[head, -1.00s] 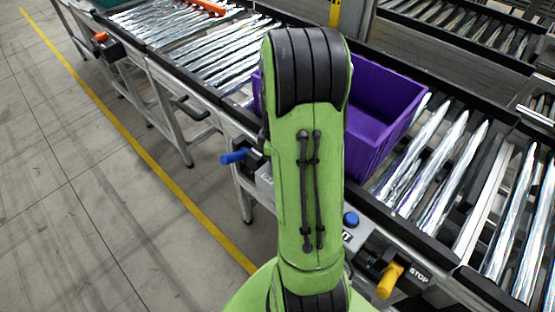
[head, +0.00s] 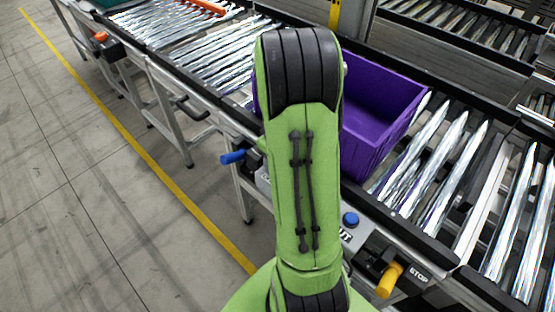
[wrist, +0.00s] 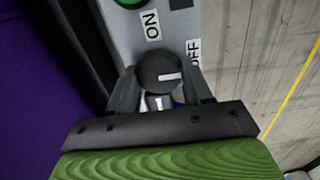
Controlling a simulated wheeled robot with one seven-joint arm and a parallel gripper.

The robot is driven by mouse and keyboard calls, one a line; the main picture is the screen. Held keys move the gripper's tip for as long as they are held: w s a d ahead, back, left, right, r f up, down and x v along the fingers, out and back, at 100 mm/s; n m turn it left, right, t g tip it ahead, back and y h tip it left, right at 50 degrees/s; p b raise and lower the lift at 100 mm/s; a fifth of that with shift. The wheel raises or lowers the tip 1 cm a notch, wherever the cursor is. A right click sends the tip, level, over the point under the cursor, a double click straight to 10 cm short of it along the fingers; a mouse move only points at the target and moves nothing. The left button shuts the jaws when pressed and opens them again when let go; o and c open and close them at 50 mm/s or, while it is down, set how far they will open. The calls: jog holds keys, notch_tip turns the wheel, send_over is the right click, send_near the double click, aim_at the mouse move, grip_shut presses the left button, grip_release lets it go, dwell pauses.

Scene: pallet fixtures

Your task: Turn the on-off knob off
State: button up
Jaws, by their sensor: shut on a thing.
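The on-off knob (wrist: 156,68) is round and black with a white mark, seen in the wrist view on a grey panel (wrist: 125,32). Its white mark runs toward the right side, the side of the OFF label (wrist: 194,53). The ON label (wrist: 152,25) is above the knob. My gripper (wrist: 160,77) has one finger on each side of the knob and is shut on it. In the head view my green arm hides the gripper and knob.
A purple crate (head: 382,100) stands on the roller conveyor behind my arm. A blue handle (head: 233,157), a blue button (head: 350,219) and a yellow handle (head: 390,279) are along the conveyor's near side. The floor (head: 110,200) at the left is clear.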

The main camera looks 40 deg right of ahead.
dwell(0.4)
jog(key=o, duration=1)
jog(key=shift+o, duration=0.2)
notch_tip(320, 180, up, 16)
jog(key=p, duration=0.4)
jog(key=shift+f, duration=0.1)
jog(key=s+a+r+t, duration=0.1)
jog(key=s+a+r, duration=0.15)
jog(key=a, duration=0.35)
jog(key=s+a+r+t, duration=0.1)
jog(key=a+r+t, duration=0.15)
jog(key=a, duration=0.45)
jog(key=s+a+t, duration=0.2)
jog(key=s+a, duration=0.5)
jog(key=shift+s+a+r, duration=0.15)
jog(key=shift+s+a, duration=0.05)
jog(key=shift+s, duration=0.15)
